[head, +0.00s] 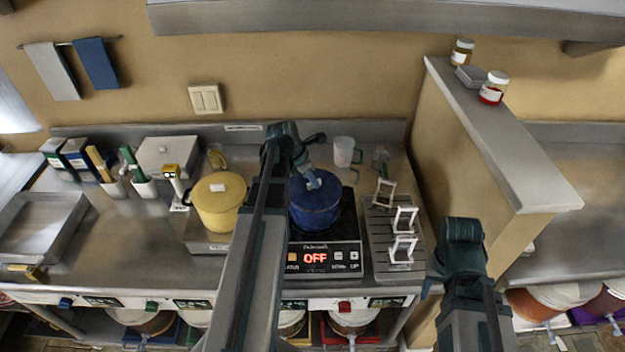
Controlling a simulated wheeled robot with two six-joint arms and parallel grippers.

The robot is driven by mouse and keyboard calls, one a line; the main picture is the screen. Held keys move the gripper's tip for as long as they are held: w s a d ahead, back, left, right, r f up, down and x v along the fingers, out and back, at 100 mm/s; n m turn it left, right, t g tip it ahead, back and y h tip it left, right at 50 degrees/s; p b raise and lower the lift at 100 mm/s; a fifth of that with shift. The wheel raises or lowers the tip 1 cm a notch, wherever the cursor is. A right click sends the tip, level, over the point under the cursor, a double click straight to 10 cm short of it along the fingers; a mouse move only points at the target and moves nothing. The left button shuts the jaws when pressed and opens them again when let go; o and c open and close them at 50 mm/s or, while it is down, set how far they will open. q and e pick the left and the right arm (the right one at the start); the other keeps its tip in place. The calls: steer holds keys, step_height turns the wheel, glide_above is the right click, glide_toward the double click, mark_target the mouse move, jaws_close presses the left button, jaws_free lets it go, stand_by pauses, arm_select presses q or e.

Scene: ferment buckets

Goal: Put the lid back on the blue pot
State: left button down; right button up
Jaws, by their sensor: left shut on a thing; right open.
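The blue pot (316,220) stands on the black cooktop (338,240), whose display reads OFF. A blue lid (327,190) shows at the top of the pot, roughly level over its opening. My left gripper (313,182) points down over the pot and is shut on the lid, near its middle. I cannot tell whether the lid rests fully on the rim. My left arm hides the pot's left side. My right arm stands at the lower right, away from the pot; its fingertips do not show.
A yellow pot (218,203) with a lid stands left of my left arm. A grey rack with white frames (404,220) stands right of the cooktop. A clear measuring jug (343,151) stands behind the pot. A divider wall (470,150) rises at right.

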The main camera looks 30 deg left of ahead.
arm_select(q)
steer(key=shift+c, duration=1.8)
jaws_free()
steer(key=shift+r, duration=0.2)
steer(key=shift+r+p, duration=2.35)
steer(key=shift+p, duration=0.2)
steer(key=shift+r+p, duration=1)
steer(key=shift+r, duration=0.05)
steer(key=shift+f, duration=0.1)
steer(key=shift+c, duration=0.3)
jaws_close()
